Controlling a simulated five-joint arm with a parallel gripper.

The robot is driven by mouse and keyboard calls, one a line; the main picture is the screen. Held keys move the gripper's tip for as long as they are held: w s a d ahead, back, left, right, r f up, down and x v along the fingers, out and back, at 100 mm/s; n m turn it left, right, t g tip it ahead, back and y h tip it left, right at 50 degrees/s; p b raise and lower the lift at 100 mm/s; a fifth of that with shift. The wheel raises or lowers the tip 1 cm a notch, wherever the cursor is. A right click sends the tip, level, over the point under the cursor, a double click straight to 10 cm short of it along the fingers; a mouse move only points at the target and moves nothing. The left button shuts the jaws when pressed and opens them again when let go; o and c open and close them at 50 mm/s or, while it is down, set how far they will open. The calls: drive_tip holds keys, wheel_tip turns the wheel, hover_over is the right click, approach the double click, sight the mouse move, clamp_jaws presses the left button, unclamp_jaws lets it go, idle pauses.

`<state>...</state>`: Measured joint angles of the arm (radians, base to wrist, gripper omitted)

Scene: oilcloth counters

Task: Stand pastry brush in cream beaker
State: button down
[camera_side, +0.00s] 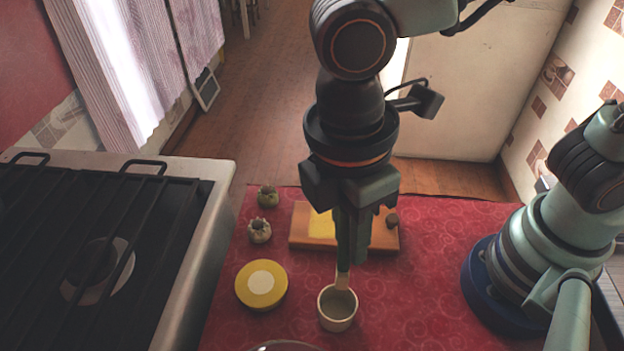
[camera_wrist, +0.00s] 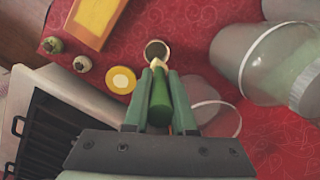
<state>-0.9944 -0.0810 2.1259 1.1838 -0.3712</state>
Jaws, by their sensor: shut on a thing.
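The cream beaker (camera_side: 337,322) stands upright on the red cloth in the side view, and it shows at the top middle of the wrist view (camera_wrist: 148,56). My gripper (camera_side: 351,262) is above and just behind the beaker, pointing down. It is shut on the pastry brush (camera_side: 343,279), whose pale end reaches down to the beaker's far rim. In the wrist view the brush's green handle (camera_wrist: 160,102) lies between the fingers of my gripper (camera_wrist: 160,82). The pale end overlaps the near edge of the beaker there. I cannot tell whether the tip is inside it.
A yellow round tin (camera_side: 261,285) stands left of the beaker. An orange board (camera_side: 300,232) lies behind the beaker. A clear round item (camera_wrist: 215,118) is near the gripper. A stove (camera_side: 190,260) borders the cloth on the left.

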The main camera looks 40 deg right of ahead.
drive_tip(key=shift+f, duration=5.25)
drive_tip(key=c, duration=0.7)
unclamp_jaws()
drive_tip(key=shift+o, duration=0.2)
drive_tip(key=r, duration=1.2)
drive_tip(key=shift+w+a, duration=0.3)
drive_tip(key=shift+a, duration=0.1)
